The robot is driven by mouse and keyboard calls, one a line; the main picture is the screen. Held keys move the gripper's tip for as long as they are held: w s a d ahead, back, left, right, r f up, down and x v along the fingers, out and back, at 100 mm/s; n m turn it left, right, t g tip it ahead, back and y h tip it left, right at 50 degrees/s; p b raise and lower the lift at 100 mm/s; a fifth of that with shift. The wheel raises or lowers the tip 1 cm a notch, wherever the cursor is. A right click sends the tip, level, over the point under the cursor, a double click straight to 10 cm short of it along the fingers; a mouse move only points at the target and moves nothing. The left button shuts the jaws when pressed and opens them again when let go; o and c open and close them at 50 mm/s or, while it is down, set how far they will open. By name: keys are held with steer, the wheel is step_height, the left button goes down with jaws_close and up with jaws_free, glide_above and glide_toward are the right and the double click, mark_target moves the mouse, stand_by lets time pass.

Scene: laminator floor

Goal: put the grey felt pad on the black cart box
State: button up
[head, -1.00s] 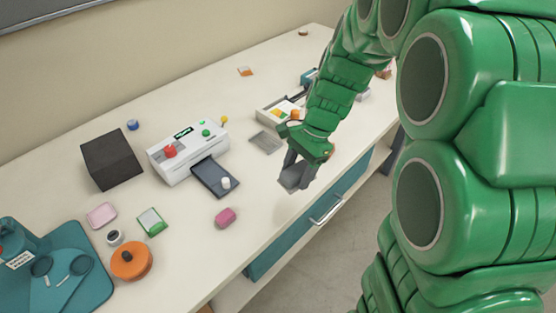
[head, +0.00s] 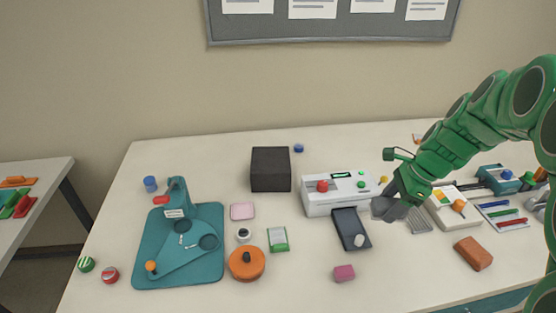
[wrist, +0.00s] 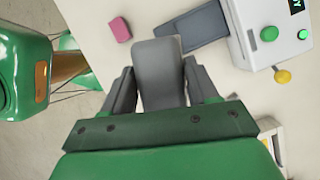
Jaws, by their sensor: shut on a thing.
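My gripper (head: 399,203) is shut on the grey felt pad (wrist: 160,72). In the wrist view the flat pad sits between the two fingers and sticks out past their tips. In the head view the pad (head: 384,207) shows partly beside the fingers, to the right of the laminator's dark tray and above the table. The black cart box (head: 270,169) stands at the back of the table, well to the left of my gripper. Its top is bare.
The white laminator (head: 338,195) with its dark tray (head: 350,229) stands between my gripper and the box. A pink block (head: 344,273), an orange round tin (head: 247,264) and a teal mat (head: 150,270) lie in front. A blue knob (head: 299,148) is beside the box.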

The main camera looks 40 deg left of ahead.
steer(key=s+a+r+m, duration=0.1)
steer(key=s+a+r, duration=0.15)
steer(key=a, duration=1.35)
steer(key=s+a+r, duration=0.1)
steer(key=a+r, duration=0.2)
steer(key=a, duration=1.2)
glide_above(268, 163)
steer(key=d, duration=0.2)
steer(key=shift+m+t, duration=0.3)
steer(key=shift+a+f, duration=0.15)
steer(key=shift+f, duration=4.35)
steer(key=shift+w+a+f, duration=0.15)
steer(key=shift+a+f, duration=0.05)
steer(key=shift+f, duration=0.15)
steer(key=shift+f, duration=1.45)
steer(key=shift+f, duration=0.15)
